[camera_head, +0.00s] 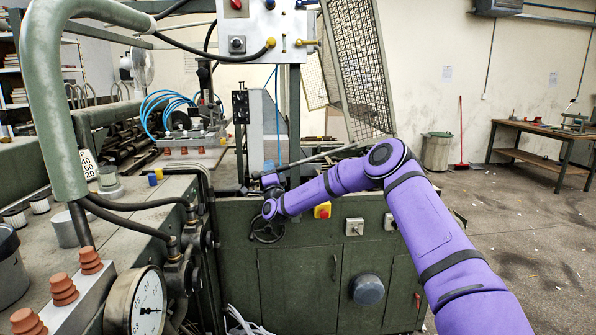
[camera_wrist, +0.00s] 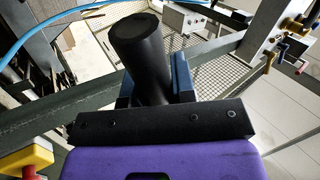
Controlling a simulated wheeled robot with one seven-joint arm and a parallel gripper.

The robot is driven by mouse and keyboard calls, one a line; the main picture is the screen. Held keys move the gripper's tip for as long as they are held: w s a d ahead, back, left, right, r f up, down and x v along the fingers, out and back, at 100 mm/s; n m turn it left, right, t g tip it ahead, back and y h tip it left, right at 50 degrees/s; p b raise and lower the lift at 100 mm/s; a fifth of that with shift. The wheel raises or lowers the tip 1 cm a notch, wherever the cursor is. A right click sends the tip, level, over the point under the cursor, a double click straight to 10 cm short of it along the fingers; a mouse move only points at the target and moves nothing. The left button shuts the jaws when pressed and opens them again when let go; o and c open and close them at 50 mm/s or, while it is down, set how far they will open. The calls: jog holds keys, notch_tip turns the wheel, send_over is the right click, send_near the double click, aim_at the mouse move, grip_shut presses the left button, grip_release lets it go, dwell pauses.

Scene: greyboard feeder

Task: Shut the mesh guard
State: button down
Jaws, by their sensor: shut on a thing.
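The mesh guard (camera_head: 362,68) is a framed wire-mesh panel standing raised and tilted above the green machine, right of the control box. Mesh also shows behind my gripper in the wrist view (camera_wrist: 215,68); I cannot tell if it is the same panel. My gripper (camera_head: 269,181) is low at the machine's front edge, left of and below the guard. In the wrist view, its blue fingers (camera_wrist: 154,84) are shut on a black cylindrical grip (camera_wrist: 140,45). How the grip joins the guard is hidden.
The green machine cabinet (camera_head: 290,285) stands below my gripper, with a red-and-yellow stop button (camera_head: 322,210) close by. A control box (camera_head: 262,30) hangs above. A pressure gauge (camera_head: 142,303) and pipes stand at left. Floor at right is free, before a wooden table (camera_head: 545,135).

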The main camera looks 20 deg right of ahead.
jog(key=w+a+r+m+h, duration=0.2)
jog(key=a+m, duration=0.1)
jog(key=a, duration=0.5)
jog(key=w+a+r+m+h, duration=0.2)
jog(key=a, duration=0.5)
jog(key=shift+w+a+r+m+g, duration=0.35)
jog(key=shift+a+m+g, duration=0.05)
jog(key=shift+a, duration=0.15)
jog(key=c, duration=0.9)
grip_release()
jog(key=shift+a, duration=0.2)
jog(key=shift+c, duration=0.2)
jog(key=shift+d+f, duration=0.1)
jog(key=shift+d, duration=0.05)
jog(key=s+a, duration=0.2)
jog(key=s, duration=0.4)
jog(key=s+a+f, duration=0.1)
jog(key=s+a, duration=0.2)
jog(key=s, duration=0.4)
jog(key=shift+s+f, duration=0.3)
